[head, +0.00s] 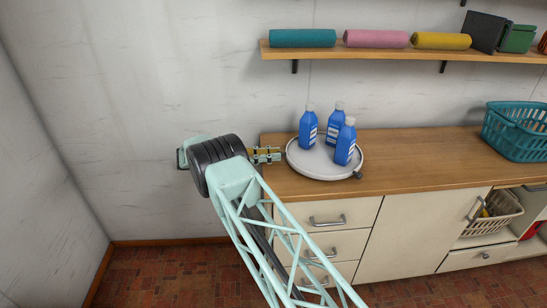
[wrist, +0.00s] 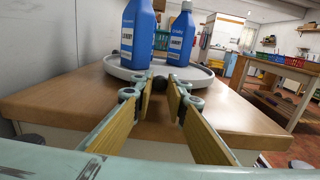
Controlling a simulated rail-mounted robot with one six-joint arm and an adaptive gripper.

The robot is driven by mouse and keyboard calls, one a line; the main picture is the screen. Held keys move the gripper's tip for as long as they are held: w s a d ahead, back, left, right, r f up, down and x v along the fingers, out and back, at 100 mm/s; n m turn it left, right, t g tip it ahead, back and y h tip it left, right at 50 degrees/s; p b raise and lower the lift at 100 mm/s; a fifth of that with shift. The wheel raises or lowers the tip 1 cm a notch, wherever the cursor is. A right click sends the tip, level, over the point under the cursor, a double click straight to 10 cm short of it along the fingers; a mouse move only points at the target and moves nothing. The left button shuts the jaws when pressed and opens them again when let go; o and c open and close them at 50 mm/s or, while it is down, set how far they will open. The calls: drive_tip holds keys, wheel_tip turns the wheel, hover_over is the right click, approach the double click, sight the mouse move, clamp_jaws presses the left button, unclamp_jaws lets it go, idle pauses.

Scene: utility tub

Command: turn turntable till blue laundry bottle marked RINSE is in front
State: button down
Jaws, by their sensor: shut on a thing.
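The turntable (head: 316,172) is a round pale grey tray on the left end of the wooden counter. Three blue bottles with pale caps and white labels stand upright on it: left (head: 308,130), back (head: 334,128) and front right (head: 345,148). The wrist view shows a near bottle (wrist: 138,18), another to the right (wrist: 181,28), and a third mostly hidden between them. I cannot surely read which is marked RINSE. My gripper (head: 280,155) is at the turntable's left edge.
A teal basket (head: 517,130) stands at the counter's right. A shelf (head: 400,53) with rolled towels hangs above. The wall is close behind the turntable. The counter (head: 420,155) between turntable and basket is clear. Another dark knob (head: 358,175) sits on the turntable's front right rim.

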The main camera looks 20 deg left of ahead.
idle(0.4)
drive_tip(key=c, duration=2.5)
unclamp_jaws()
drive_tip(key=shift+c, duration=0.2)
wheel_tip(320, 180, up, 10)
drive_tip(key=shift+c, duration=0.5)
